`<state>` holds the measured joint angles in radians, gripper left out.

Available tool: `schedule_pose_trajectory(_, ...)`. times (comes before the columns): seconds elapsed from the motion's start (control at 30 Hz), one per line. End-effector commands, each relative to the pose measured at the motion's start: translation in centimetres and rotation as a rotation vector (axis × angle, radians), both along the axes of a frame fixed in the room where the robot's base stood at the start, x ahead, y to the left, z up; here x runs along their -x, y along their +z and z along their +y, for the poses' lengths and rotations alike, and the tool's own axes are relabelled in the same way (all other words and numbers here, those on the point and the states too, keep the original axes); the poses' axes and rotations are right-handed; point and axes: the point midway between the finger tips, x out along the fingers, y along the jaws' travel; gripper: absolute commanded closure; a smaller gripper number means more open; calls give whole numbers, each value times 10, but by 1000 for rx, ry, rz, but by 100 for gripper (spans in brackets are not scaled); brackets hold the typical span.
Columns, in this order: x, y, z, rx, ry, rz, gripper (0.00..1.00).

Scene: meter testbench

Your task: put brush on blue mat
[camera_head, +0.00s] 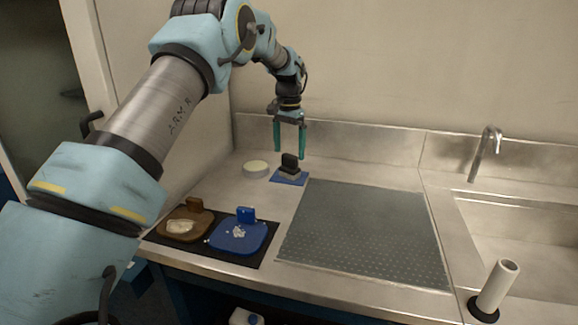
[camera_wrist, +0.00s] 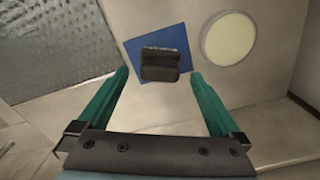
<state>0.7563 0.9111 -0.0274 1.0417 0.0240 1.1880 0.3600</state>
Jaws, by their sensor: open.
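The brush (camera_head: 289,165), a dark block with a raised handle, sits upright on the small blue mat (camera_head: 288,180) at the back of the counter. In the wrist view the brush (camera_wrist: 160,64) lies on the blue mat (camera_wrist: 181,42), ahead of and between the fingertips. My gripper (camera_head: 289,153) has two green fingers pointing down around or just above the brush. In the wrist view my gripper (camera_wrist: 159,75) is open, with a gap between each finger and the brush. I see no contact.
A round pale-topped dish (camera_head: 255,168) stands left of the mat. A grey dotted mat (camera_head: 365,230) covers the middle. Brown (camera_head: 186,222) and blue (camera_head: 238,236) trays lie front left on a black mat. A roll holder (camera_head: 494,290) and sink (camera_head: 520,235) are at right.

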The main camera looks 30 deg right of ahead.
Motion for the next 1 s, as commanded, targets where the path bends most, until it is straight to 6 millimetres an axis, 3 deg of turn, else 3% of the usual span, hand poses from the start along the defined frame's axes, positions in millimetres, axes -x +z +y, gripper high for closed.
schedule_pose_trajectory(0.1, -1, 22, 0, 3, 0, -3, 0)
schedule_pose_trajectory(0.3, 0, 46, 0, 1, 0, 0, 0)
schedule_pose_trajectory(0.57, 0, 53, 1, 0, 1, 0, 0)
schedule_pose_trajectory(0.67, -4, 54, 12, 1, 24, -2, 0)
schedule_pose_trajectory(0.77, -13, 55, 45, 5, 91, -8, 0)
schedule_pose_trajectory(0.9, -19, 54, 123, 20, 247, -23, 0)
schedule_pose_trajectory(1.0, -11, 51, 184, 33, 373, -38, 0)
